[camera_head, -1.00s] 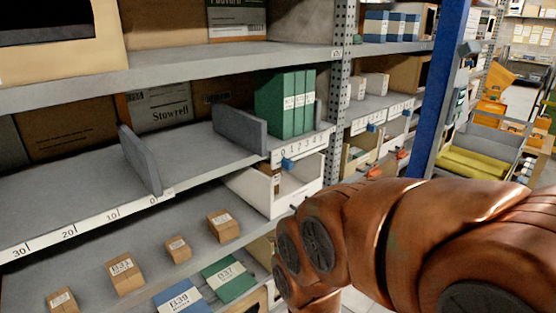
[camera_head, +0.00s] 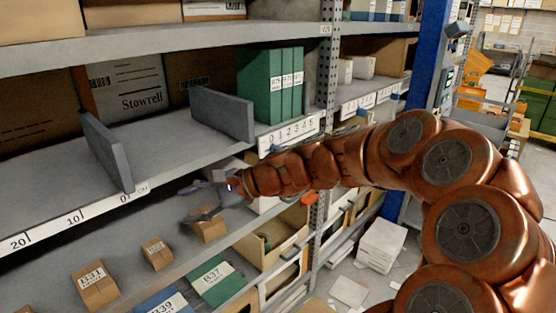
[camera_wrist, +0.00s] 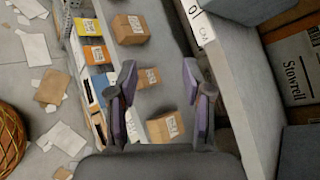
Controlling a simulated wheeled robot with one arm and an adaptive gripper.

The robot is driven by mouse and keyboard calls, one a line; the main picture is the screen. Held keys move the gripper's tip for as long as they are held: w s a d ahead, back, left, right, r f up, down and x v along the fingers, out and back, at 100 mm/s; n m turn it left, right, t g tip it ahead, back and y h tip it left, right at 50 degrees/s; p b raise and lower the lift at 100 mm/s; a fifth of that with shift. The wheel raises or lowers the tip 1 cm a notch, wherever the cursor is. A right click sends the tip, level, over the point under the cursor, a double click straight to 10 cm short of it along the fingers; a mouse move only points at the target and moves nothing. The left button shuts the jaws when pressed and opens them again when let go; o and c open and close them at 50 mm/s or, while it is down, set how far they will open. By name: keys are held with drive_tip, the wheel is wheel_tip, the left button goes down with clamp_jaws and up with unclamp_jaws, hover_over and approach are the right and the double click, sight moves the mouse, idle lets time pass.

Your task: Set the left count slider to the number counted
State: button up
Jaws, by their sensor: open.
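My gripper (camera_head: 197,201) is open and empty in front of the lower shelf, left of the count strip (camera_head: 292,130) marked 0 to 5. In the wrist view my gripper (camera_wrist: 160,78) has its fingers apart above the cartons, touching nothing that I can make out. The count strip is on the shelf edge below green binders (camera_head: 270,85). The left count slider, blue in the earlier view, is mostly or wholly hidden behind my arm; its setting cannot be read now.
Grey dividers (camera_head: 106,150) stand on the shelf above. Another number strip (camera_head: 376,96) is farther right. White packages (camera_head: 381,245) are on the floor.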

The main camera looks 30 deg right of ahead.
drive_tip(key=w+d+f+m+t+h+b, duration=0.1)
drive_tip(key=w+d+m+t+h, duration=0.15)
drive_tip(key=d+m, duration=0.6)
drive_tip(key=w+d+f+m+t+h+b, duration=0.15)
drive_tip(key=w+d+m+t, duration=0.25)
drive_tip(key=d, duration=1)
drive_tip(key=w+d+f+m+t+h+b, duration=0.15)
drive_tip(key=w+d+m+t+h, duration=0.35)
drive_tip(key=d, duration=0.7)
drive_tip(key=shift+m+g+y, duration=0.25)
drive_tip(key=shift+g+y, duration=0.3)
drive_tip(key=shift+y, duration=0.35)
drive_tip(key=shift+a+p+x, duration=0.2)
drive_tip(key=shift+p+x, duration=0.15)
drive_tip(key=shift+x, duration=0.6)
drive_tip(key=shift+a+p+x, duration=0.15)
drive_tip(key=shift+p+x, duration=0.25)
drive_tip(key=shift+x, duration=0.5)
drive_tip(key=shift+a+p+x, duration=0.2)
drive_tip(key=shift+p+x, duration=0.15)
drive_tip(key=shift+x, duration=0.6)
drive_tip(key=shift+s, duration=0.15)
clamp_jaws()
